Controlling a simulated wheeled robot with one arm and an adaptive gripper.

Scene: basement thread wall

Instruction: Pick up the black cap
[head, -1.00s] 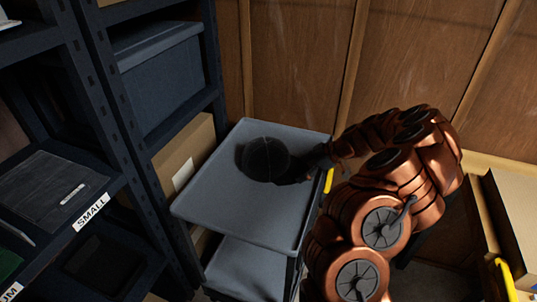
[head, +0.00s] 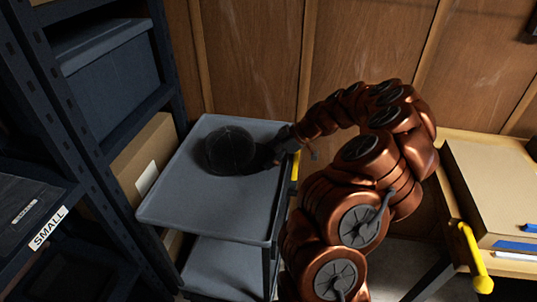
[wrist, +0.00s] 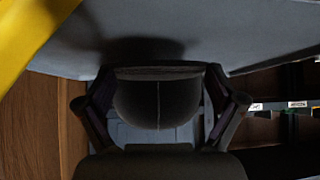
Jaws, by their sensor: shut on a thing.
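The black cap (head: 230,150) is a dark, rounded dome over the grey top tray of the cart (head: 190,205) in the head view. My gripper (head: 264,156) reaches it from the right, dark against the cap's right side. In the wrist view the cap (wrist: 157,103) sits between the two fingers of my gripper (wrist: 160,103), which are shut on it, with a seam down its middle. A dark shadow lies on the tray beside the cap. I cannot tell whether the cap still touches the tray.
A dark metal shelf (head: 98,135) with bins stands close on the left of the cart. A wooden panel wall (head: 250,55) is behind. The cart's yellow handle (head: 294,170) is beside my arm. A workbench with a cardboard box (head: 500,190) is at right.

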